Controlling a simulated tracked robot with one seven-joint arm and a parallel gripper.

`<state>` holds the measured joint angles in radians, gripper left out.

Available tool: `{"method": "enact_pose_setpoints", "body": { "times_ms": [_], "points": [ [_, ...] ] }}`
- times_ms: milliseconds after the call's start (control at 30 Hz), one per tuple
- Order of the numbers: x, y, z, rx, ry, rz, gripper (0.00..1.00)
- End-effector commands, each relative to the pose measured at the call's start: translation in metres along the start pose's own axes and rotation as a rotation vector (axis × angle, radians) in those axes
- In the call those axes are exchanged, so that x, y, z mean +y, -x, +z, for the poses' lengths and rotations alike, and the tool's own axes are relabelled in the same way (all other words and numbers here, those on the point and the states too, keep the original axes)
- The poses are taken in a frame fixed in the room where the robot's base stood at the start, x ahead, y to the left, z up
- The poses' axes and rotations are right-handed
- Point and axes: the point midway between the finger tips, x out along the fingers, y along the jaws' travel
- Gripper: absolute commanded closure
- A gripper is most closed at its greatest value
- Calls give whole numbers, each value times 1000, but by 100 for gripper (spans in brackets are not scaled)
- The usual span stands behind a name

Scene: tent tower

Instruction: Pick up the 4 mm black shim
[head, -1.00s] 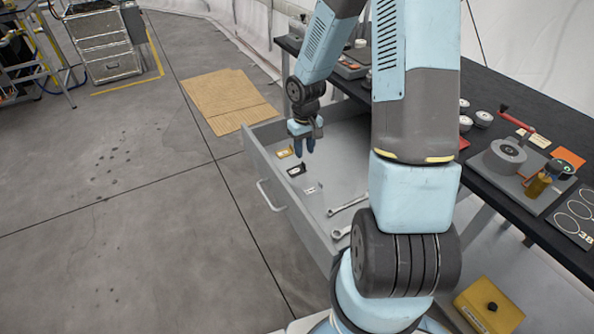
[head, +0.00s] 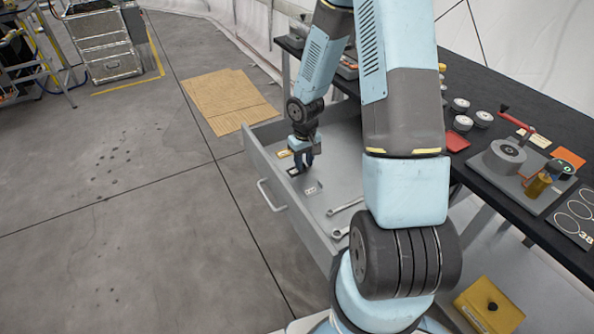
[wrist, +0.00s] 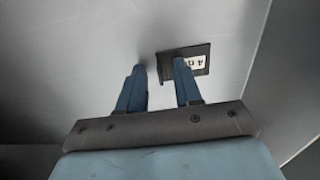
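The 4 mm black shim (wrist: 203,51) lies flat in the open drawer, with a white label reading "4" and a thin edge standing at its left side in the wrist view. In the head view the shim (head: 292,171) shows only partly beside my fingers. My gripper (wrist: 160,67) is open, its two blue fingers pointing down. In the wrist view the right finger overlaps the shim's label and the left finger is left of the shim, with the shim's left edge between them. In the head view my gripper (head: 302,164) is low over the shim; I cannot tell whether they touch.
The black-topped bench (head: 480,90) is to the right. A yellow box (head: 489,305) sits below the bench.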

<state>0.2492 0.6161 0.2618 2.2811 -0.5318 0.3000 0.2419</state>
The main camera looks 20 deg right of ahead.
Motion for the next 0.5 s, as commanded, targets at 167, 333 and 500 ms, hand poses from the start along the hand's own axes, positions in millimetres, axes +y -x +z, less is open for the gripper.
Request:
{"method": "enact_pose_setpoints", "body": {
  "times_ms": [167, 333, 500],
  "points": [
    [0, 0, 0, 0, 0, 0, 82],
    [0, 0, 0, 0, 0, 0, 98],
    [0, 0, 0, 0, -1, 0, 100]
  ]
}}
